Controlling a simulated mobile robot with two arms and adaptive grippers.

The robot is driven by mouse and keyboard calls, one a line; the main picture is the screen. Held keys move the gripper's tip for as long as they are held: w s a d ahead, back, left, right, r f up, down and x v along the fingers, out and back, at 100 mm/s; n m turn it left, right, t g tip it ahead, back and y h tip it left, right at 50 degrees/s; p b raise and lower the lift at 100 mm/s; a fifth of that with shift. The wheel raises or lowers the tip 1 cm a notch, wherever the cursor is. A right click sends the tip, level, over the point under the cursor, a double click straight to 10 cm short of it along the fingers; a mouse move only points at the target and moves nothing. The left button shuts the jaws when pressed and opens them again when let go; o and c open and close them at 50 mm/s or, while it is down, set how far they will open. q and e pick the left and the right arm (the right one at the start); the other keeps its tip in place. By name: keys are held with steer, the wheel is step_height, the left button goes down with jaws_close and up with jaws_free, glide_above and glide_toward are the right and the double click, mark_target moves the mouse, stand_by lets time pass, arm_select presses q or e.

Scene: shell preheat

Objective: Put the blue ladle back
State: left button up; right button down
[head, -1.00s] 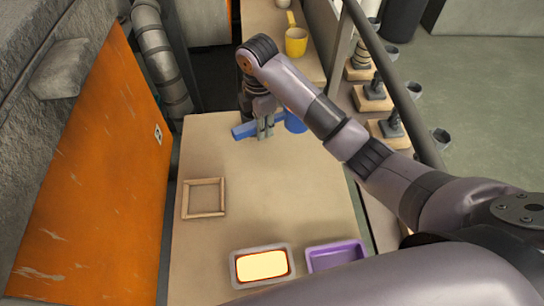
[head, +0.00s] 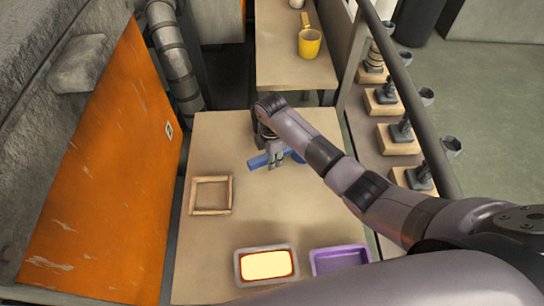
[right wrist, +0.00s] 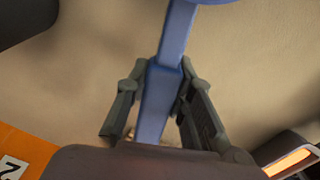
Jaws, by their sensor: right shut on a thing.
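The blue ladle (head: 258,161) shows in the head view over the far half of the work table (head: 290,215). My right gripper (head: 274,163) is shut on its handle, and my arm partly hides the ladle's bowl. In the right wrist view the blue handle (right wrist: 155,105) runs between the two fingers of my right gripper (right wrist: 158,90), and a bit of the bowl shows at the top edge. I cannot tell how high the ladle is above the table. My left gripper is not in view.
A wooden square frame (head: 194,195) lies at the table's left. A grey tray (head: 239,268) with glowing contents and a purple tray (head: 314,263) stand at the near edge. A yellow ladle (head: 309,42) is on the back table (head: 280,70). An orange door (head: 110,170) is on the left.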

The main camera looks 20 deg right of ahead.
steer(key=c, duration=1.4)
jaws_free()
step_height(320, 180, up, 12)
steer(key=shift+b, duration=0.4)
steer(key=shift+s+a, duration=0.1)
steer(key=shift+s, duration=0.05)
